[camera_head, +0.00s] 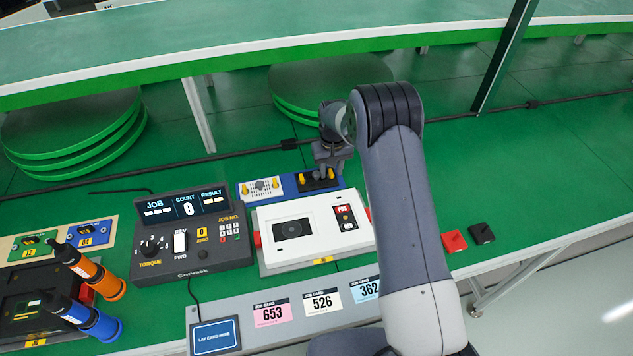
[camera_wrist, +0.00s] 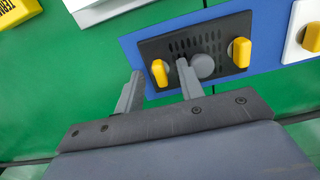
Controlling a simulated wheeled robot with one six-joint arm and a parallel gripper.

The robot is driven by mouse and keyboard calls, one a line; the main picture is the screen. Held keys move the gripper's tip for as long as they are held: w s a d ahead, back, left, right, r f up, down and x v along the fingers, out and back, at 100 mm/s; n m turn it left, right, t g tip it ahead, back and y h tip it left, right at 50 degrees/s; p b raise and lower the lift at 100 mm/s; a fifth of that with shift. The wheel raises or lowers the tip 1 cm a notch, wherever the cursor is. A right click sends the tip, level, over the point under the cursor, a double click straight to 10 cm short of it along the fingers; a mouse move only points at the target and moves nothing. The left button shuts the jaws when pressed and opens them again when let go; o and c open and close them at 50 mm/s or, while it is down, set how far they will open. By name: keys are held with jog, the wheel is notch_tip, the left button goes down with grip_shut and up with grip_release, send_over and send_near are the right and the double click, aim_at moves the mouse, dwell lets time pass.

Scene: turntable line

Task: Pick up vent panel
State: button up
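Two slotted panels with yellow tabs lie side by side on a blue mat (camera_head: 347,182). One is black (camera_head: 318,180) and one is white (camera_head: 262,187); I cannot tell which one the task means. In the wrist view, the black panel (camera_wrist: 222,45) has rows of slots, a round grey knob (camera_wrist: 203,66) and two yellow tabs. My gripper (camera_wrist: 160,70) is open and empty, its fingers apart over the panel's near left part. The left yellow tab shows between the fingertips. The right finger hides a little of the panel. In the head view my gripper (camera_head: 324,168) hangs at the black panel.
A white device (camera_head: 310,235) stands in front of the mat. A dark control box (camera_head: 190,240) is left of it. Orange (camera_head: 95,275) and blue (camera_head: 85,315) drivers stand at far left. Red (camera_head: 453,241) and black (camera_head: 481,233) squares lie right of my arm.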

jog(key=shift+c, duration=0.5)
grip_shut()
